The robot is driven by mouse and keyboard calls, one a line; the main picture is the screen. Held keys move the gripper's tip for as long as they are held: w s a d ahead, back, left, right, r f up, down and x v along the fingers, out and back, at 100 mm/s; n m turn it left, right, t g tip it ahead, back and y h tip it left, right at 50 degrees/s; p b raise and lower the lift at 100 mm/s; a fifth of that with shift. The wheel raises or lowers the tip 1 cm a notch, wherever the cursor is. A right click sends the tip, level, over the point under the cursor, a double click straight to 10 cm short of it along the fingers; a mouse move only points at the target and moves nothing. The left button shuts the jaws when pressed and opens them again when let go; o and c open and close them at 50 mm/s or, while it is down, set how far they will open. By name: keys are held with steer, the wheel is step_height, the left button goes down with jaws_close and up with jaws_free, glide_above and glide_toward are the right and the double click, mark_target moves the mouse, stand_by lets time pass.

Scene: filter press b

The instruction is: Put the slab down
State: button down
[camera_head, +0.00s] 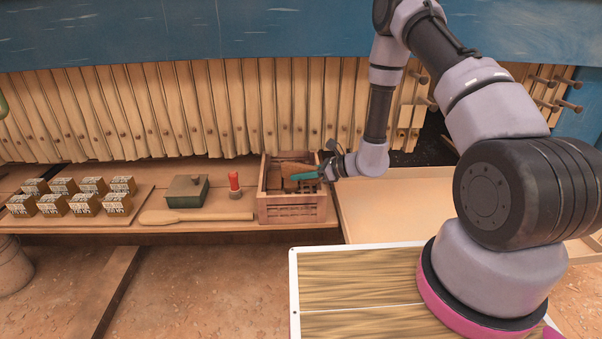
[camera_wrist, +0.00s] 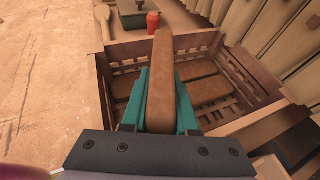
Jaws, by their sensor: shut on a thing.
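My gripper (camera_wrist: 160,112) is shut on a brown slab (camera_wrist: 161,62) in the wrist view, with its teal fingers on either side of it. The slab stands on edge between the fingers and points away from the wrist. It is over the slatted wooden crate (camera_wrist: 107,84), whose near part is hidden by the gripper. More brown slabs (camera_wrist: 193,68) lie flat on the crate's floor. In the head view my gripper (camera_head: 303,176) is at the right side of the crate (camera_head: 291,211), near its rim. I cannot tell whether the held slab touches anything.
Left of the crate on the shelf are a red-topped stamp (camera_head: 235,181), a dark green box (camera_head: 187,190), a wooden paddle (camera_head: 195,216) and a board of stamped blocks (camera_head: 83,203). Wooden plates (camera_head: 180,110) stand close behind. A pale tray (camera_head: 390,205) to the right is clear.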

steer(key=c, duration=0.7)
jaws_free()
steer(key=shift+r, duration=0.1)
steer(key=shift+r, duration=0.25)
steer(key=v, duration=1.2)
steer(key=shift+s+r, duration=0.1)
steer(key=shift+r, duration=0.1)
step_height(320, 180, up, 21)
steer(key=n+g+h, duration=0.2)
steer(key=n+g, duration=0.2)
steer(key=n, duration=0.6)
glide_above(319, 167)
steer(key=s+d, duration=0.4)
steer(key=s, duration=0.7)
steer(key=s+d+r+n+t+h, duration=0.2)
steer(key=s+d+r, duration=0.1)
steer(key=s+r, duration=0.1)
steer(key=s+d+r+n+t+h, duration=0.2)
steer(key=s+d+r+n+h, duration=0.1)
steer(key=r, duration=0.4)
steer(key=s+d+r+n+t+h, duration=0.2)
steer(key=s+d+r+n+h, duration=0.1)
steer(key=s+d+r, duration=0.2)
steer(key=shift+s+r, duration=0.15)
steer(key=shift+s, duration=0.2)
